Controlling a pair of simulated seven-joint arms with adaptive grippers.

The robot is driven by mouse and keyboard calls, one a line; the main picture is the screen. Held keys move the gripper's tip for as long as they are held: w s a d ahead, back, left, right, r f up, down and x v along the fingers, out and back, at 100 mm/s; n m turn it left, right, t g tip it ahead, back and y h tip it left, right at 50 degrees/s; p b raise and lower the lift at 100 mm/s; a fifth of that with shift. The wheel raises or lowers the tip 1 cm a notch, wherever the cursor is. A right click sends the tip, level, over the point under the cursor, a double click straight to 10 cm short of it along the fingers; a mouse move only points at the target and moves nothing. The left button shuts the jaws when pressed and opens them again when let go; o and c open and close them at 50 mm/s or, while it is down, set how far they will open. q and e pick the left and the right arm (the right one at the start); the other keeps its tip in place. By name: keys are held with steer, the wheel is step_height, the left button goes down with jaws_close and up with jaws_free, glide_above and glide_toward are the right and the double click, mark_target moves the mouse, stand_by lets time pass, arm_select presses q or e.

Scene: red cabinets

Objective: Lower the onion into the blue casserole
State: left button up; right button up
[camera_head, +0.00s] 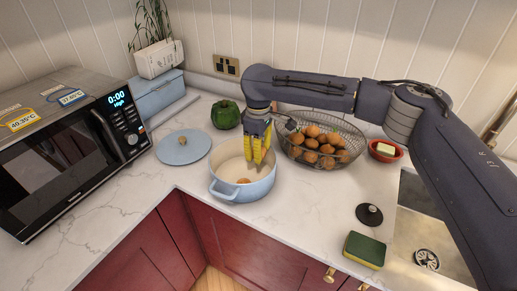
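The blue casserole (228,190) stands open on the white counter near its front edge. A small orange-brown onion (243,181) lies low inside it, toward the front; only part of it shows. My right gripper (257,162) reaches down over the back right part of the casserole, with its yellow fingers pointing down into it. The fingers look spread and empty, and the onion appears apart from them, in front and to the left. My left gripper is out of view.
A wire basket (345,131) of several onions stands right of the casserole. A red butter dish (386,150), a sponge (365,249) and a sink (430,225) are on the right.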

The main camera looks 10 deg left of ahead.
steer(key=shift+d+f, duration=0.1)
steer(key=shift+f, duration=1.15)
steer(key=shift+w, duration=0.1)
